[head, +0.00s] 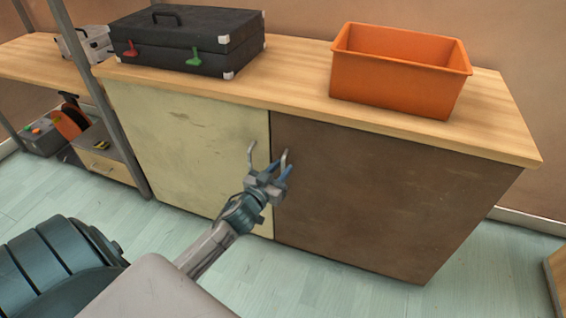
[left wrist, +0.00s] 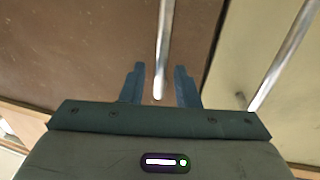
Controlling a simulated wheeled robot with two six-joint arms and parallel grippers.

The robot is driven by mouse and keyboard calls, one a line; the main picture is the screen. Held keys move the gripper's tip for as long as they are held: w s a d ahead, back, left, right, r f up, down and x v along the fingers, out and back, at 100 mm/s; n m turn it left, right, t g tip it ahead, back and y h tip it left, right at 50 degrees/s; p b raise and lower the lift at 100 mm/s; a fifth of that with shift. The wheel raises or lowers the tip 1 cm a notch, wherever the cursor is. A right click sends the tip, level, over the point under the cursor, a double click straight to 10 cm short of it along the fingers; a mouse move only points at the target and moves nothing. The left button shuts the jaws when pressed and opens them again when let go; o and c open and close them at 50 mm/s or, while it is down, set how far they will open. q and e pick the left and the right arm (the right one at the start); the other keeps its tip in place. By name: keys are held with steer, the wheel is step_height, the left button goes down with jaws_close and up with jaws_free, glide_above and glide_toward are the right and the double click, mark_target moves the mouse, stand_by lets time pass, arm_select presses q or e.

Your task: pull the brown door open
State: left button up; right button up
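The brown door (head: 370,190) is the right-hand door of the cabinet and looks shut, flush with the cream door (head: 190,145). Its metal bar handle (head: 285,157) stands near its left edge. My left gripper (head: 277,171) is at the lower part of this handle. In the left wrist view the two blue fingers of my left gripper (left wrist: 159,85) are apart, with the brown door's handle (left wrist: 164,45) between them and a gap on each side. The cream door's handle (left wrist: 285,55) lies to the right there. My right gripper is in neither view.
An orange bin (head: 395,85) and a black case (head: 185,42) stand on the wooden cabinet top (head: 290,75). A grey metal post (head: 105,120) rises at the left. The floor (head: 330,285) before the brown door is clear.

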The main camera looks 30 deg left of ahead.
arm_select(q)
steer(key=shift+w, duration=0.85)
steer(key=shift+c, duration=0.5)
jaws_close()
steer(key=shift+s, duration=0.1)
